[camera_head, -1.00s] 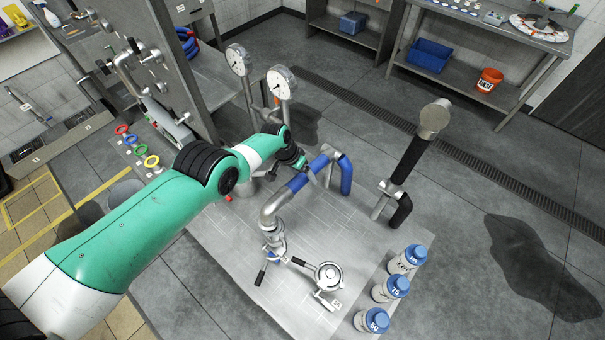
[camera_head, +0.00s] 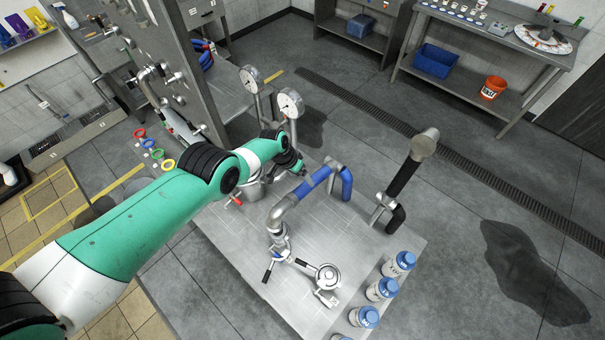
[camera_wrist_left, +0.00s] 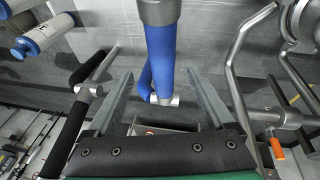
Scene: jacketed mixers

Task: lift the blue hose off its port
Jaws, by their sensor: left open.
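The blue hose (camera_head: 314,180) arches above the pale metal plate (camera_head: 240,262), with a silver elbow at its near end and a bend down at its far end. My left gripper (camera_head: 302,170) is beside the hose at its far-left side, its fingers mostly hidden behind the wrist. In the left wrist view the blue hose (camera_wrist_left: 160,52) runs between my two spread fingers (camera_wrist_left: 160,80), with gaps on both sides, so the jaws are open around it and not closed. Whether it sits fully between them in depth I cannot tell. My right gripper is not in view.
A black hose (camera_head: 402,170) with a metal end stands to the right. Two dial gauges (camera_head: 291,103) rise behind my wrist. Several blue-capped bottles (camera_head: 382,289) line the plate's right edge. A clamp fitting (camera_head: 328,274) lies in front. Open floor lies to the right.

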